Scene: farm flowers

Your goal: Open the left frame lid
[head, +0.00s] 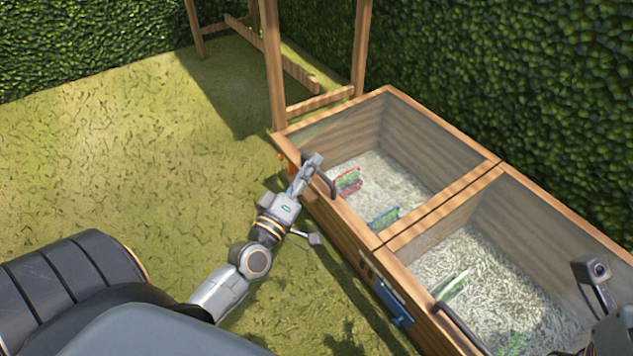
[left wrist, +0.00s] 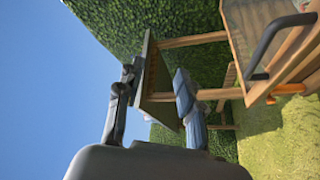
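The left frame lid (head: 400,150) is a clear pane in a wooden surround. It lies flat over the left compartment and looks closed. Its dark curved handle (head: 325,182) is on the front edge; it also shows in the left wrist view (left wrist: 268,42). My left gripper (head: 312,165) is right by this handle in the head view. In the left wrist view its fingers (left wrist: 158,95) are apart with nothing between them, and the handle is off to their right. Part of my right arm's end (head: 592,272) shows at the lower right edge; its fingers are not clear.
The right lid's handle (head: 462,326) is on the same front side. A blue tool (head: 393,302) hangs on the front wall. Wooden posts (head: 273,65) stand at the box's far left end. A hedge (head: 500,70) runs behind. The grass (head: 130,150) to the left is clear.

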